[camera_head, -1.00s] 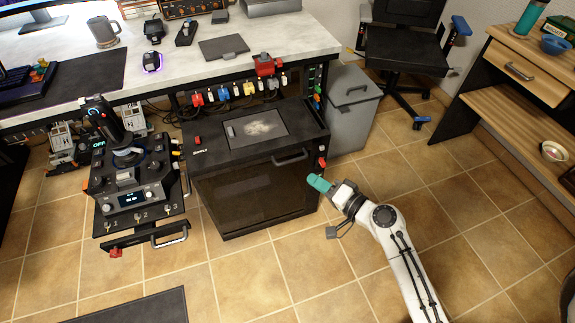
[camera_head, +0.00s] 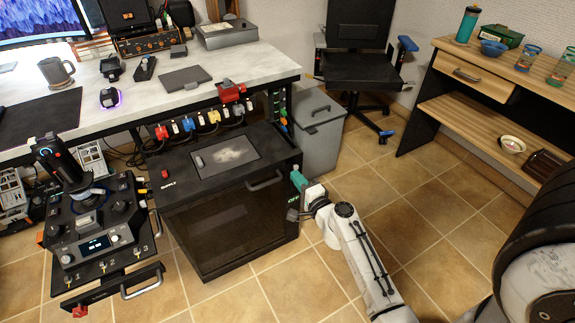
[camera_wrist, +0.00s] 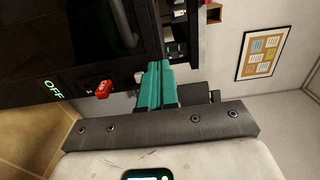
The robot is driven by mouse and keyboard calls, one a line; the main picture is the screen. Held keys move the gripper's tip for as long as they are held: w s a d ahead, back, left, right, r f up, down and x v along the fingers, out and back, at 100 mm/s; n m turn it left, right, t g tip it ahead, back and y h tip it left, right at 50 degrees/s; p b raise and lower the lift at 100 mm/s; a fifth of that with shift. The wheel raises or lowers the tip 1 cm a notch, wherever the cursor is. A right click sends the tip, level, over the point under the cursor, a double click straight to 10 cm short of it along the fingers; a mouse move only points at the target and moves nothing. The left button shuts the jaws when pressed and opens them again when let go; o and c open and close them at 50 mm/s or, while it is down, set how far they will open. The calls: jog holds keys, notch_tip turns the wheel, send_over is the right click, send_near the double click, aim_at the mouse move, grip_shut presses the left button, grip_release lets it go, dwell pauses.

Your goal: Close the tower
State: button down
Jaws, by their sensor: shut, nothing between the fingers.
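The likely tower is the black cabinet (camera_head: 225,235) under the white desk. It has a dark, see-through front, a handle (camera_head: 265,181) near the top front edge and a grey panel (camera_head: 226,153) on top. I cannot tell if its front is fully shut. Its right side carries a green OFF sign, and a red switch (camera_wrist: 103,90) shows beside that sign (camera_wrist: 53,90) in the wrist view. My gripper (camera_head: 298,180) is shut and empty, its teal fingers (camera_wrist: 157,85) at the cabinet's right side near the switch. Contact cannot be told.
A control console (camera_head: 95,230) with a front handle stands left of the cabinet. A grey bin (camera_head: 320,130) stands behind it, and an office chair (camera_head: 360,70) beyond. A wooden shelf unit (camera_head: 480,75) is at right. Tiled floor (camera_head: 400,180) is open between.

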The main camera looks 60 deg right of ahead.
aim_at(283, 161)
jog(key=shift+x, duration=3.1)
